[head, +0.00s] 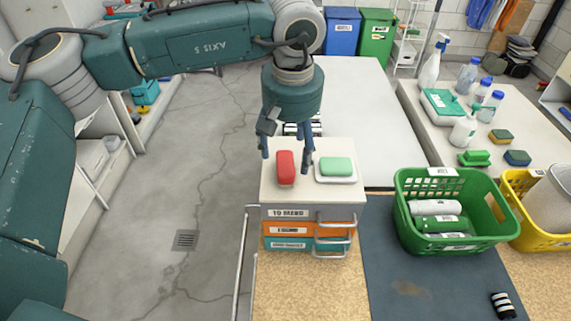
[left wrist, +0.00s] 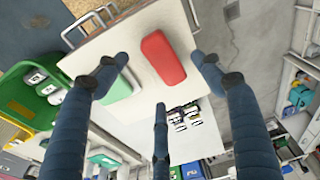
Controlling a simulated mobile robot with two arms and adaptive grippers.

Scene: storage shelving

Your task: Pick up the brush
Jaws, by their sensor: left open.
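My left gripper (head: 287,157) points down over the drawer unit's white top, with its fingers spread and nothing held. A red rounded block (head: 286,167) lies on that top just under the fingers. In the left wrist view the red block (left wrist: 163,59) shows between the spread fingertips (left wrist: 159,66), apparently below them. No bristles show on it, so I cannot tell whether it is the brush. A green piece with a handle-like top (head: 474,158), perhaps a brush, lies on the right-hand table. My right gripper is not in view.
A green bar on a white dish (head: 337,169) sits right beside the red block. The drawer unit (head: 287,230) has protruding handles. A green basket (head: 450,211) and a yellow basket (head: 521,191) stand to the right. Black-and-white striped items (left wrist: 183,115) lie behind the unit.

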